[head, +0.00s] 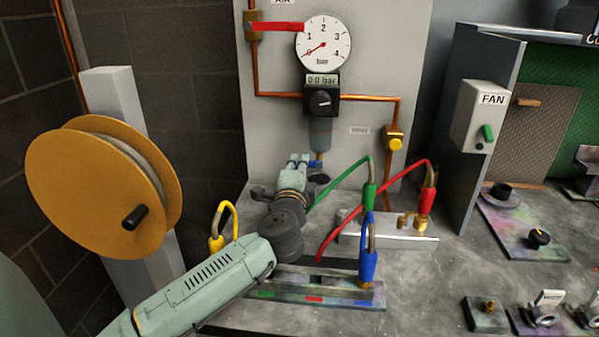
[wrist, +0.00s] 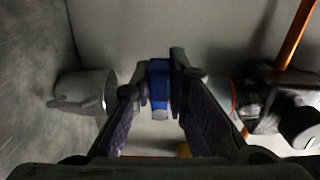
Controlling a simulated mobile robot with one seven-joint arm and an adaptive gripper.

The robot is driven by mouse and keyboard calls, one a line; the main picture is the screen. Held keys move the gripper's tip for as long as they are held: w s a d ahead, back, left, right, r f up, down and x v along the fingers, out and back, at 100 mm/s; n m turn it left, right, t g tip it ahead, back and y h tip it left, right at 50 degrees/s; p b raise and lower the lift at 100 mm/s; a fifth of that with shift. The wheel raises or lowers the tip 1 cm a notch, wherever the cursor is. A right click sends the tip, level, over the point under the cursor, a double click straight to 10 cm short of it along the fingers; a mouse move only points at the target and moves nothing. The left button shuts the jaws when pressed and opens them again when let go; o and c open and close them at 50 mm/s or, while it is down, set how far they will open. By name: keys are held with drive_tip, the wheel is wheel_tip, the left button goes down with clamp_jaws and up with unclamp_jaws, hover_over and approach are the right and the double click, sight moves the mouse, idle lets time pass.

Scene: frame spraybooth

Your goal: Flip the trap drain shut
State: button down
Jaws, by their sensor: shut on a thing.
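The trap (head: 320,131) hangs under the black regulator on the grey panel, with a small blue drain lever (head: 317,164) at its lower end. My gripper (head: 305,161) reaches up to the drain from the front left. In the wrist view the blue drain lever (wrist: 160,85) sits between the two fingertips of my gripper (wrist: 163,72), which are shut on it. The fingers hide part of the lever, so I cannot tell its exact angle. The trap body (wrist: 222,96) shows just right of the fingers in the wrist view.
A grey cup-like part (wrist: 85,92) is left of the fingers. The gauge (head: 324,44) and display read zero; the red air lever (head: 276,27) lies across its pipe. Below are coloured hoses (head: 346,181) and a manifold block (head: 385,230). A yellow reel (head: 90,190) stands left.

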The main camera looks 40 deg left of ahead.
drive_tip(key=shift+r+m, duration=0.1)
drive_tip(key=shift+m, duration=0.2)
drive_tip(key=c, duration=1.8)
unclamp_jaws()
drive_tip(key=shift+c, duration=0.2)
drive_tip(key=shift+s+d, duration=0.1)
drive_tip(key=v, duration=0.7)
drive_tip(key=shift+s, duration=0.2)
